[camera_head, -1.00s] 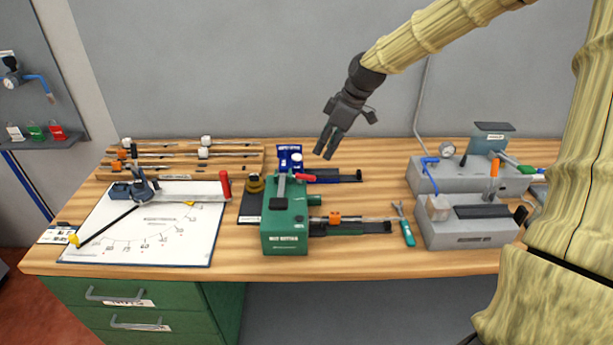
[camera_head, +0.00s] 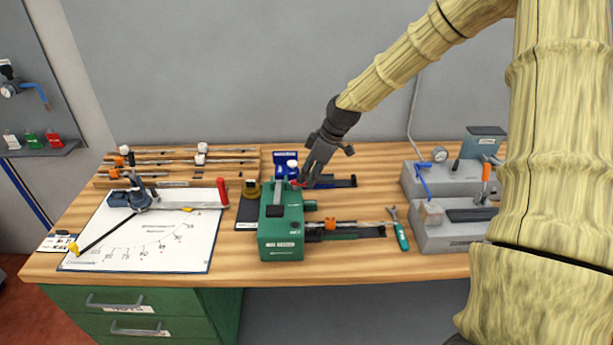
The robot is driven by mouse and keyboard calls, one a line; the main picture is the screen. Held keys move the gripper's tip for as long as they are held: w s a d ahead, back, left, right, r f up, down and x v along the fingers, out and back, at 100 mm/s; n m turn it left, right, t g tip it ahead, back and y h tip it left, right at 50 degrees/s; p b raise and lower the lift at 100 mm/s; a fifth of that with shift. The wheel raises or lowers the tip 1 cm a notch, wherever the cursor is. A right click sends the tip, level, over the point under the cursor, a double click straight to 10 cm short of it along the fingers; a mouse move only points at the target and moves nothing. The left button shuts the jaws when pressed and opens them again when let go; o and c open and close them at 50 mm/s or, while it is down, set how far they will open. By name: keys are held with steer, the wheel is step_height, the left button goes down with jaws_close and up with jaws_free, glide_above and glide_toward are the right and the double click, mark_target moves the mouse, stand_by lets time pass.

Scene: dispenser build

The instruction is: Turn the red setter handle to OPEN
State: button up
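The green setter box (camera_head: 281,233) stands near the middle of the bench, with a grey lever piece on top. Its small red handle (camera_head: 296,184) shows at the top rear right of the box, partly hidden by my gripper. My gripper (camera_head: 305,182) points down and left, its fingertips at or very close to the red handle. I cannot tell whether the fingers touch it or are closed on it. No OPEN mark is readable.
A blue unit (camera_head: 286,160) stands just behind the green box. A rail with an orange clamp (camera_head: 330,225) runs from its right side, near a teal-handled wrench (camera_head: 401,236). A board with a red-handled tool (camera_head: 222,192) lies left. Grey machines (camera_head: 450,235) stand right.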

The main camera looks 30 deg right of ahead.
mark_target(301, 186)
steer(key=shift+x, duration=1.05)
jaws_close()
